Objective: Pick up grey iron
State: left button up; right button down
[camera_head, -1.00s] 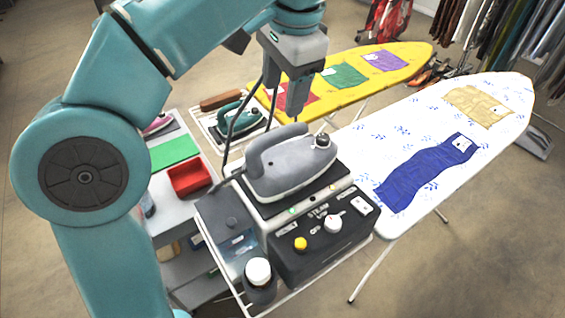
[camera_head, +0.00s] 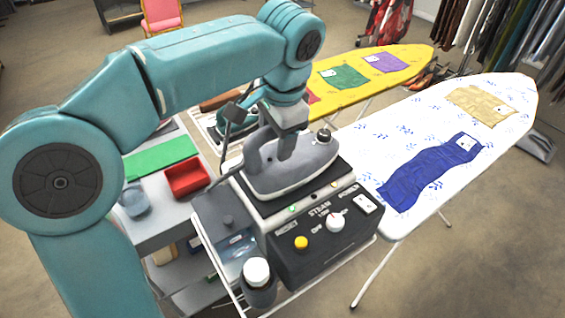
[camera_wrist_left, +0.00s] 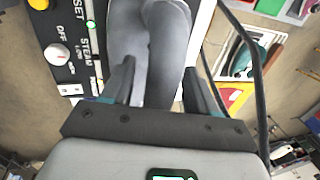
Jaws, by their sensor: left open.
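The grey iron (camera_head: 298,176) rests on the dark plate on top of the steam station (camera_head: 315,240) in the head view. My left gripper (camera_head: 272,160) is down at the iron's handle, with its fingers on either side of it. In the left wrist view the iron's grey handle (camera_wrist_left: 150,40) lies between the two open fingers of my left gripper (camera_wrist_left: 160,80). I cannot tell whether either finger touches it. The gripper and wrist hide part of the handle in the head view. My right gripper is not in view.
A white ironing board (camera_head: 410,125) with a blue cloth (camera_head: 425,175) stands at right. A yellow board (camera_head: 405,55) is behind. A red tray (camera_head: 186,178) and green mat (camera_head: 160,157) lie on a table at left. A second iron is partly hidden behind my wrist.

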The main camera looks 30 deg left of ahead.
pick_arm(q)
jog(key=shift+d, duration=0.1)
jog(key=c, duration=0.3)
grip_shut()
jog(key=shift+w+r, duration=0.1)
jog(key=shift+r, duration=0.45)
notch_tip(320, 180, up, 18)
jog(key=p, duration=0.6)
jog(key=shift+r+p, duration=0.25)
jog(key=shift+p, duration=0.1)
jog(key=shift+s, duration=0.2)
